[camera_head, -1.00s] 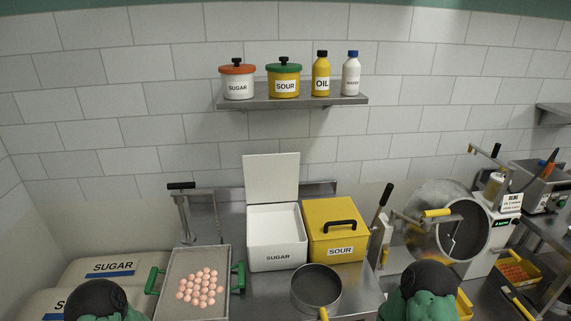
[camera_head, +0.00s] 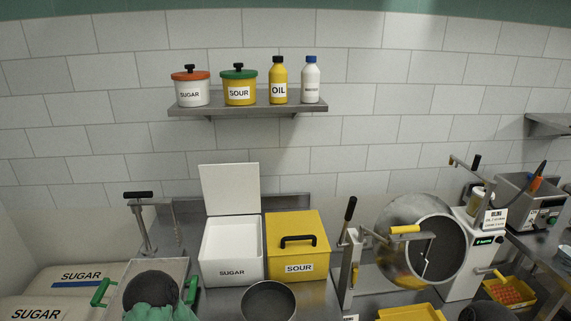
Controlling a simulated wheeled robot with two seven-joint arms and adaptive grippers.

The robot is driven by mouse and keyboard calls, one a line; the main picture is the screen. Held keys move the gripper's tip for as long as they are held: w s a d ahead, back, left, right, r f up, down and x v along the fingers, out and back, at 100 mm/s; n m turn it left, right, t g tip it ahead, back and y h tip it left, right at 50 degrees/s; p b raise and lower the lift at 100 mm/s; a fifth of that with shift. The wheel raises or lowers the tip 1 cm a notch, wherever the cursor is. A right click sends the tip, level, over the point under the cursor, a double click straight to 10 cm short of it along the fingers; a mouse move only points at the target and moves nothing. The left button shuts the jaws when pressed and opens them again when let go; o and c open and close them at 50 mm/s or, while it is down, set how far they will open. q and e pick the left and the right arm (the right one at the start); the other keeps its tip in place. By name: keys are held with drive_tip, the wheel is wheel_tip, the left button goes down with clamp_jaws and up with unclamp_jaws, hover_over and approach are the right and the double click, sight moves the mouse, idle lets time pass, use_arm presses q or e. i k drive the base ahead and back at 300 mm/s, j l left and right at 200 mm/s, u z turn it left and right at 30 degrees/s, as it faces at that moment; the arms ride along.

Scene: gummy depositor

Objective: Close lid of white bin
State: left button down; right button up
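The white bin (camera_head: 216,264), labelled SUGAR, stands on the steel counter in the head view. Its white lid (camera_head: 231,189) is open and stands upright at the back edge, leaning slightly. The inside of the bin looks empty and white. Neither gripper shows.
A yellow SOUR bin (camera_head: 290,232) with a black handle stands closed directly right of the white bin. A dark pan (camera_head: 268,301) sits in front. A tray with green handles (camera_head: 173,268) is left, mostly hidden. A lever post (camera_head: 144,228) and drum machine (camera_head: 421,246) flank the bins.

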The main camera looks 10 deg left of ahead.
sight(227, 188)
drive_tip(key=i+l+z, duration=0.2)
drive_tip(key=l, duration=0.25)
drive_tip(key=l+z, duration=0.15)
drive_tip(key=l, duration=0.25)
drive_tip(key=i+l+z, duration=0.2)
drive_tip(key=l, duration=0.2)
